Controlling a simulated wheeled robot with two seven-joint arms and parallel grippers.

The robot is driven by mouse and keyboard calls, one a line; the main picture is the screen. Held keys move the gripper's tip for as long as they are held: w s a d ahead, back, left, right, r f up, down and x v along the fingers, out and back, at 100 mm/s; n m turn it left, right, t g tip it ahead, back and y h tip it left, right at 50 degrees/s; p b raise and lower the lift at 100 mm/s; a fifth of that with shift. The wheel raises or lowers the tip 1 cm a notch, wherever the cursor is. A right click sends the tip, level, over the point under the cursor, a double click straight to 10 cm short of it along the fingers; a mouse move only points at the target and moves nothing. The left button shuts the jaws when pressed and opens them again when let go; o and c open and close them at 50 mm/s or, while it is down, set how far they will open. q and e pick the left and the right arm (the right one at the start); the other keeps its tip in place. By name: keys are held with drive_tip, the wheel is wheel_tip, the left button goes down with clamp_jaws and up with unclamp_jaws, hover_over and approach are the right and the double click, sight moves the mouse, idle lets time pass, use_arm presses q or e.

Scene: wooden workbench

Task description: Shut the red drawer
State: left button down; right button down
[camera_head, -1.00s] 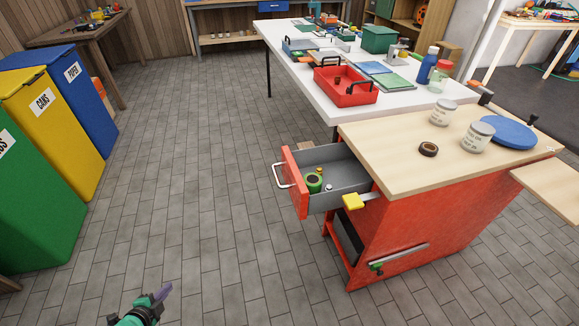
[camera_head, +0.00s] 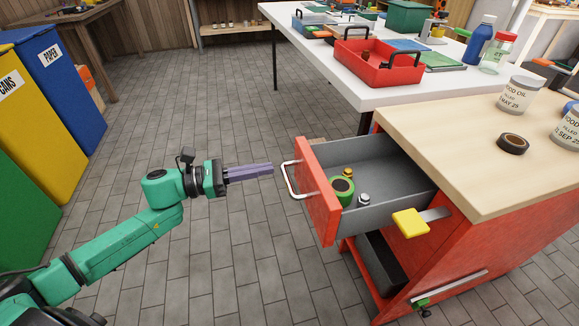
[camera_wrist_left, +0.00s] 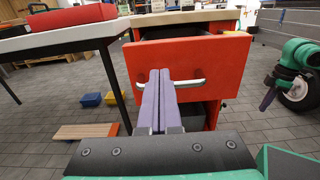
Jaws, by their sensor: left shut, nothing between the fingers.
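The red drawer (camera_head: 318,192) is pulled out of the red cabinet (camera_head: 465,250) and stands open. Its silver handle (camera_head: 290,181) is on the front panel. Inside lie a green roll (camera_head: 342,190) and small metal pieces. My left gripper (camera_head: 272,169) is shut and empty, its purple fingers pointing at the drawer front, just left of the handle. In the left wrist view the fingers (camera_wrist_left: 160,75) overlap the handle (camera_wrist_left: 190,83) in front of the red drawer front (camera_wrist_left: 210,60). I cannot tell whether they touch it. In that view a purple-fingered gripper (camera_wrist_left: 268,97) of mine shows at right, its jaws unclear.
A yellow block (camera_head: 410,222) sticks out at the cabinet's edge beside the drawer. A white table (camera_head: 330,60) with a red toolbox (camera_head: 378,62) stands behind. Tape (camera_head: 513,143) and cans lie on the wooden top. The floor (camera_head: 240,260) left of the drawer is clear.

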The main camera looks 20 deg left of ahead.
sight(302, 162)
use_arm(q)
drive_tip(key=x, duration=0.6)
drive_tip(key=shift+r, duration=0.1)
drive_tip(key=shift+w+d, duration=0.15)
drive_tip(key=shift+d, duration=0.05)
use_arm(e)
drive_tip(key=shift+s+r, duration=0.15)
drive_tip(key=shift+r, duration=0.4)
